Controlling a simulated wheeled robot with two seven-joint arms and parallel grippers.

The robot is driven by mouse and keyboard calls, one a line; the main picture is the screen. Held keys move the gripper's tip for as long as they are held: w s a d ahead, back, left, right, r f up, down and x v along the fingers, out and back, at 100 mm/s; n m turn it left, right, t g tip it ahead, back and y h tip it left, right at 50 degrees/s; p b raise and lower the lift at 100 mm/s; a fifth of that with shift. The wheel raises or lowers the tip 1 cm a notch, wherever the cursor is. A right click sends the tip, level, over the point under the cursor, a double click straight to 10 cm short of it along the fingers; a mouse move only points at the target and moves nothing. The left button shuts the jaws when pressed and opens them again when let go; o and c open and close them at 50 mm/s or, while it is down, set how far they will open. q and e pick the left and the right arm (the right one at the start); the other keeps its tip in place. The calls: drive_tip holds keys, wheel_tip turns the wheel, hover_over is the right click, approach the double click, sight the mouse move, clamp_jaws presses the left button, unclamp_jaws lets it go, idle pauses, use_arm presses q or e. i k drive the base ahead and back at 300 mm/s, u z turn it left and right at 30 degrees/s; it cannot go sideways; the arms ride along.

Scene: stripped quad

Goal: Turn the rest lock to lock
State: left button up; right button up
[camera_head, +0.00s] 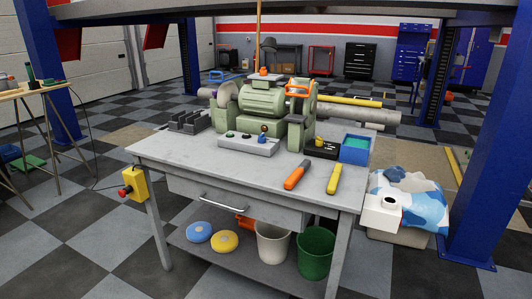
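A pale green grinder-like machine (262,101) stands at the back of the grey workbench (200,160). An orange looped handle (298,90) sits at its upper right, and a small orange knob (264,72) is on top. A grey box with several small knobs (246,146) lies in front of the machine. A black block (322,151) with a small yellow part stands at its right foot. I cannot tell which of these parts is the rest lock, or its setting. Neither of my grippers shows in the head view.
An orange-handled tool (296,175) and a yellow one (334,179) lie at the bench's front right. A blue bin (356,148) stands at the right edge, dark slotted blocks (190,121) at the left. Blue posts (480,150) flank the bench. The bench's front left is clear.

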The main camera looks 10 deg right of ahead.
sight(262, 139)
drive_tip(key=u, duration=0.85)
drive_tip(key=i, duration=1.4)
drive_tip(key=z, duration=0.4)
